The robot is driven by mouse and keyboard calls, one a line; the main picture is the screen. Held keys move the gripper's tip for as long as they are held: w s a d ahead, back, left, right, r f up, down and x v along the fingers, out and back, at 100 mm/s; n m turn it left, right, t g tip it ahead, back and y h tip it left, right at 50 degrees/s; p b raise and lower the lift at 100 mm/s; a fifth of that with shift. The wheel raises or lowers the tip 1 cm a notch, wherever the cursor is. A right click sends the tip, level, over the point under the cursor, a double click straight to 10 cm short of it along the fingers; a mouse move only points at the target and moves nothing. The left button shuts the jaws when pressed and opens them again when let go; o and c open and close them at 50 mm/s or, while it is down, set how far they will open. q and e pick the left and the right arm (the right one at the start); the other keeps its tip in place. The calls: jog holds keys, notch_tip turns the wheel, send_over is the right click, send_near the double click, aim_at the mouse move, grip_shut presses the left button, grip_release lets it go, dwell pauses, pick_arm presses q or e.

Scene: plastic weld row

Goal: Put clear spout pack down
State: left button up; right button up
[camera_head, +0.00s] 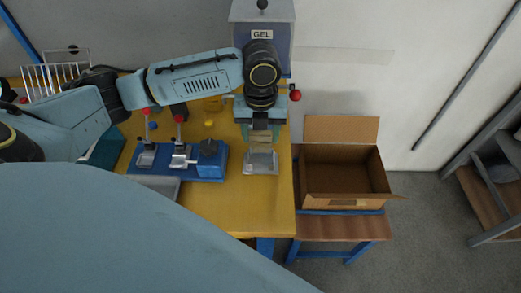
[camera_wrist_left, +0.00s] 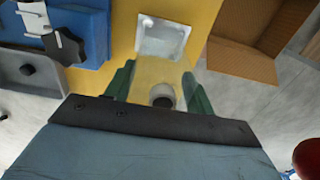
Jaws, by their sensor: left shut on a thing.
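My left gripper (camera_head: 261,138) points down over the right part of the yellow table, in front of the grey GEL machine. Its green fingers (camera_wrist_left: 158,88) are shut on the clear spout pack (camera_wrist_left: 157,72), whose round spout (camera_wrist_left: 162,95) shows between them in the left wrist view. The pack is see-through, with the yellow table showing through it. A pale, shiny square (camera_wrist_left: 162,38) lies just beyond the pack; it also shows below the gripper in the head view (camera_head: 261,163). I cannot tell whether the pack touches it or the table. My right gripper is not in view.
The GEL machine (camera_head: 262,34) stands behind the gripper. A blue fixture (camera_head: 208,170) with red-knobbed levers is to the left on the yellow table (camera_head: 230,208). An open cardboard box (camera_head: 342,202) stands on a low stand to the right. The table's front right is clear.

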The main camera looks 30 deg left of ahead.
aim_at(260, 150)
pick_arm(q)
notch_tip(260, 150, down, 6)
jog(key=shift+f+b, duration=0.2)
jog(key=shift+b, duration=0.35)
jog(key=o, duration=1)
jog(key=shift+f, duration=0.1)
notch_tip(260, 150, up, 12)
jog(key=shift+r+p, duration=0.2)
jog(key=shift+p, duration=0.9)
